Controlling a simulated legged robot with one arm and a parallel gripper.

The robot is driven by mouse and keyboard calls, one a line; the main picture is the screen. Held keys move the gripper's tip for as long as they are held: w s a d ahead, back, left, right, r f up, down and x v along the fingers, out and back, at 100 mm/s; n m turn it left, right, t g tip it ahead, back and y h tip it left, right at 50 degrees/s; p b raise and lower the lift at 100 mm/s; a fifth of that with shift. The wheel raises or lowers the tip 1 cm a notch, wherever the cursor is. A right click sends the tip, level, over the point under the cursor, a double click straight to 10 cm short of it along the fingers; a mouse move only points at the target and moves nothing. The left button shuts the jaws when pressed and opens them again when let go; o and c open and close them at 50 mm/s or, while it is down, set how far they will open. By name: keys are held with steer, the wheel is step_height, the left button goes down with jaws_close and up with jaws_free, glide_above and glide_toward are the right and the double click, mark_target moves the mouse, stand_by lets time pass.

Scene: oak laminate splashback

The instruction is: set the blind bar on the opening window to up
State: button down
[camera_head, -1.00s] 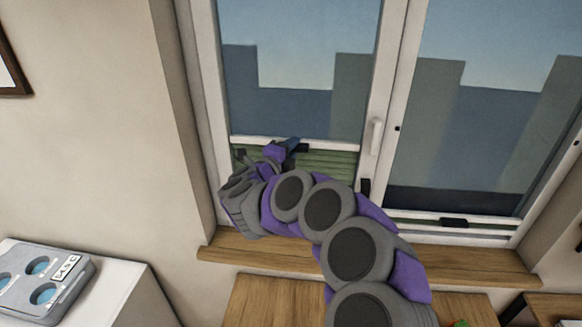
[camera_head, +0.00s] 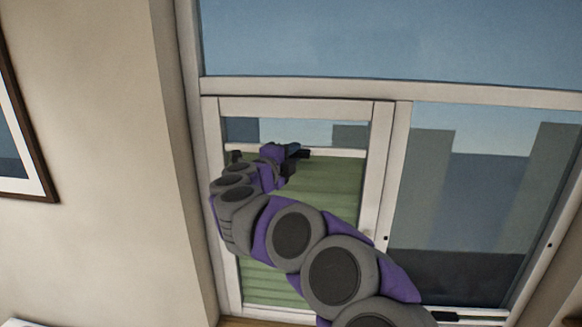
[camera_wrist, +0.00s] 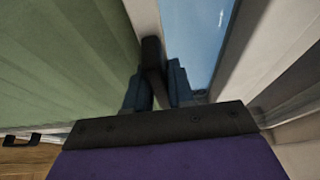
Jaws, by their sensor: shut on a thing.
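The blind bar (camera_head: 338,154) is a pale strip across the left sash (camera_head: 290,106), near its top. The green pleated blind (camera_head: 325,195) fills the sash below it; a narrow band of glass shows above. My gripper (camera_head: 294,153) is at the bar, shut on its dark handle. In the wrist view my gripper (camera_wrist: 158,90) has its blue fingers on both sides of the dark handle (camera_wrist: 150,52), with the green blind (camera_wrist: 60,60) to the left. My arm hides the lower middle of the blind and part of the sash frame.
The right pane (camera_head: 460,200) has another dark handle (camera_head: 445,316) low at its bottom edge. A fixed pane (camera_head: 400,40) lies above both. A framed picture (camera_head: 25,140) hangs on the left wall. The window reveal (camera_head: 185,200) stands close left of my arm.

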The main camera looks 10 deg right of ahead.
steer(key=shift+r+p, duration=1.1)
steer(key=shift+r, duration=1.3)
steer(key=c, duration=1.1)
jaws_free()
steer(key=shift+w, duration=0.1)
steer(key=shift+a, duration=0.1)
steer(key=shift+s+a+f, duration=0.1)
steer(key=shift+s+a, duration=0.3)
steer(key=shift+s, duration=0.1)
steer(key=b+v, duration=0.3)
steer(key=v, duration=1.3)
steer(key=shift+a, duration=0.1)
